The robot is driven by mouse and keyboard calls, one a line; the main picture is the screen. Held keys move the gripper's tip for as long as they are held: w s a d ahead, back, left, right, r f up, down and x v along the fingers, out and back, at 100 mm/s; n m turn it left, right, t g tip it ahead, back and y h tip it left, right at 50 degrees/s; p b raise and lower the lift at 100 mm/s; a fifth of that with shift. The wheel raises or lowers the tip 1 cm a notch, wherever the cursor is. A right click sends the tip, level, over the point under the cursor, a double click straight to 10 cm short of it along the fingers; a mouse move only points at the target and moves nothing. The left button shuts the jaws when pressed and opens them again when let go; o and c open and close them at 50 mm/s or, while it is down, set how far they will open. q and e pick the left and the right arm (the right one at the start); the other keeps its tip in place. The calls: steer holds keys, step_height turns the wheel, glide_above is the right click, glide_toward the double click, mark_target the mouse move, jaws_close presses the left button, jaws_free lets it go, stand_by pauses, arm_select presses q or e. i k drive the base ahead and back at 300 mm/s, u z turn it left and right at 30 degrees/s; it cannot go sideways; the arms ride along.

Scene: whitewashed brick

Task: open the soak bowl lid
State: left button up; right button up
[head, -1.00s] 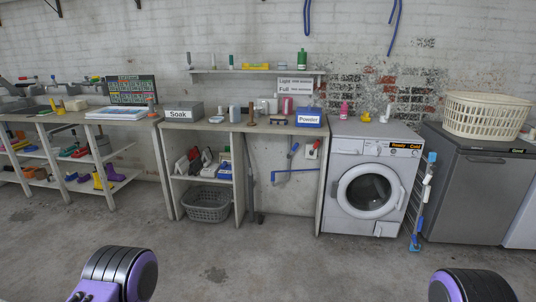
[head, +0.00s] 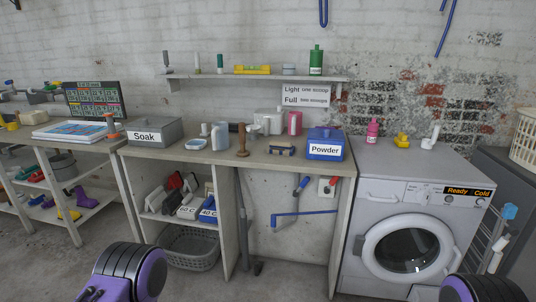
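The soak bowl (head: 152,134) is a grey box with a white "Soak" label on its front. It stands at the left end of the middle counter, and its top looks covered. Purple and black parts of my arms show at the bottom left and bottom right, well short of the counter. Neither gripper's fingers show in the head view.
The counter (head: 220,156) also holds a blue "Powder" box (head: 325,143), bottles and a brown wooden tool (head: 242,140). A washing machine (head: 405,230) stands to the right. A grey basket (head: 190,248) sits below. Open floor lies in front.

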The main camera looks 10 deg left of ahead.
mark_target(147, 122)
steer(key=u, duration=1.95)
steer(key=i, duration=0.9)
steer(key=z, duration=1.05)
